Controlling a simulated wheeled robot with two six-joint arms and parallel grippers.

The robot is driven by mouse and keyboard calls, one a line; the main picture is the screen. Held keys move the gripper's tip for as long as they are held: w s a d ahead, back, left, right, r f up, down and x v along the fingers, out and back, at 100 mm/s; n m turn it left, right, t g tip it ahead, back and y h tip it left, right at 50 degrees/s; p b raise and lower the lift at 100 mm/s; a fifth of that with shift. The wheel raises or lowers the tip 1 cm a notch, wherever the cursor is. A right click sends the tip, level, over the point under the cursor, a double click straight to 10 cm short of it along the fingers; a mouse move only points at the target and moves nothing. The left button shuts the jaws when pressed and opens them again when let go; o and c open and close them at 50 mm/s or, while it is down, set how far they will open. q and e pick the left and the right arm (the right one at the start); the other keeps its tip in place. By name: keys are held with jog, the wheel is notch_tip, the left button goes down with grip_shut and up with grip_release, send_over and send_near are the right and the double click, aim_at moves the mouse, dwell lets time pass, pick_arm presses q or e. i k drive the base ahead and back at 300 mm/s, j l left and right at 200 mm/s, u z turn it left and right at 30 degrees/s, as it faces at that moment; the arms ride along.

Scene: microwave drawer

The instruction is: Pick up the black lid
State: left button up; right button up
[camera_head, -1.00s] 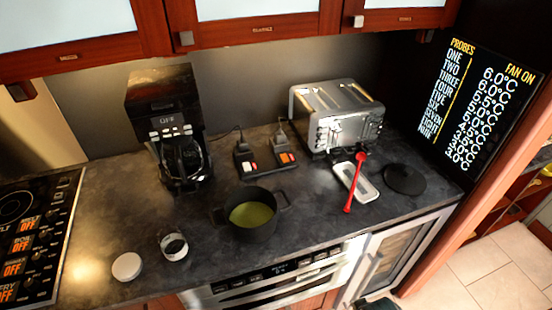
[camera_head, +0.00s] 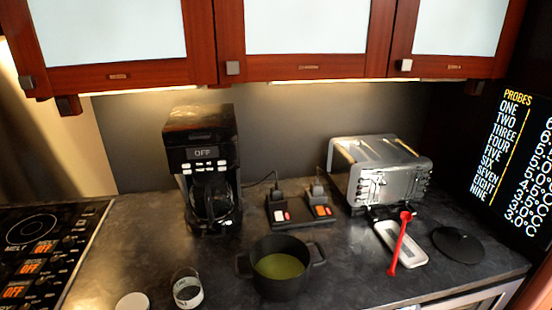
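The black lid (camera_head: 458,245) lies flat on the dark countertop at the right, beside a white tray with a red spoon. It is round, with a small dark bump near its middle. A black pot (camera_head: 281,270) with greenish liquid stands uncovered on the counter, left of the lid. Neither of my grippers shows in the head view.
A white spoon rest (camera_head: 413,256) holds a red spoon (camera_head: 400,243) close to the lid's left. A toaster (camera_head: 380,170) stands behind. A coffee maker (camera_head: 203,165), a small jar (camera_head: 187,289) and a white disc (camera_head: 132,302) are to the left. Cabinets (camera_head: 305,40) overhang the counter.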

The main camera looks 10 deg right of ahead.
aim_at(460, 246)
jog(key=z, duration=1.45)
